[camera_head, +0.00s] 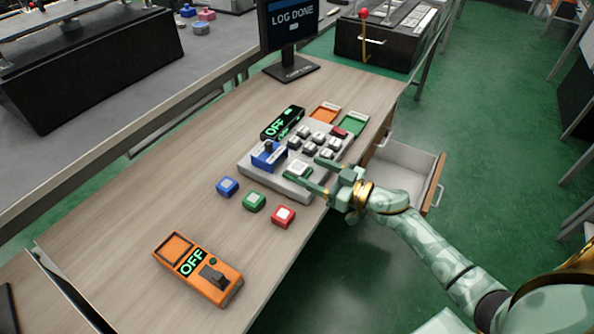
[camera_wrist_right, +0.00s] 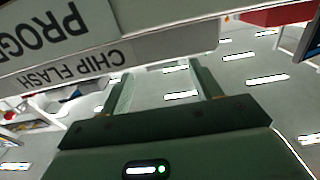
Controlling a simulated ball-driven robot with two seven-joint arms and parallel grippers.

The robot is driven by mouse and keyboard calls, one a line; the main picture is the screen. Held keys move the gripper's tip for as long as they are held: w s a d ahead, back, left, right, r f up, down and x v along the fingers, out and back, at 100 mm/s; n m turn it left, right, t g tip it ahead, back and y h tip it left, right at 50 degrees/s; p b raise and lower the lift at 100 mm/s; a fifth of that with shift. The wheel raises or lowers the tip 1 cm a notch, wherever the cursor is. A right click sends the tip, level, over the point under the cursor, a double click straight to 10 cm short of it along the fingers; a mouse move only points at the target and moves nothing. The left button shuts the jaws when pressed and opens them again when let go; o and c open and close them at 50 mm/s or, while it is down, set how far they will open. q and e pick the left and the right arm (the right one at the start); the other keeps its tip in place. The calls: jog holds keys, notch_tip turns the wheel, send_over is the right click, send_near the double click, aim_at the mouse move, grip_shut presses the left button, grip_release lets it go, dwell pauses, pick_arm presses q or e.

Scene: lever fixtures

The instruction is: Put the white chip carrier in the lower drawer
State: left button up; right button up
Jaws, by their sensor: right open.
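A small white block, which looks like the chip carrier (camera_head: 298,168), sits on the front part of the grey panel (camera_head: 272,181). My right gripper (camera_head: 304,169) is open, its two green fingers reaching over the panel's right edge around or just above the block. I cannot tell whether they touch it. In the right wrist view the fingers (camera_wrist_right: 166,88) are apart, with nothing clearly held between them. A pulled-out drawer (camera_head: 400,168) with a wooden front shows under the table's right edge, partly behind my right arm. Whether it is the lower one is unclear. My left gripper is out of view.
Blue (camera_head: 228,187), green (camera_head: 254,202) and red (camera_head: 284,216) blocks stand in front of the panel. An orange switch box (camera_head: 198,268) reading OFF lies near the front. A monitor (camera_head: 290,25) reads LOG DONE.

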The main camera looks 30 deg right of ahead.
aim_at(305, 170)
jog(key=x, duration=0.3)
jog(key=shift+w+a+f+b, duration=0.15)
jog(key=shift+a+b, duration=0.15)
jog(key=shift+b, duration=0.1)
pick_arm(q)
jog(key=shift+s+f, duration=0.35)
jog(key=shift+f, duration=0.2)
pick_arm(e)
jog(key=shift+c, duration=1.2)
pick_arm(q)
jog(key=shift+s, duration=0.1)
pick_arm(e)
jog(key=c, duration=0.9)
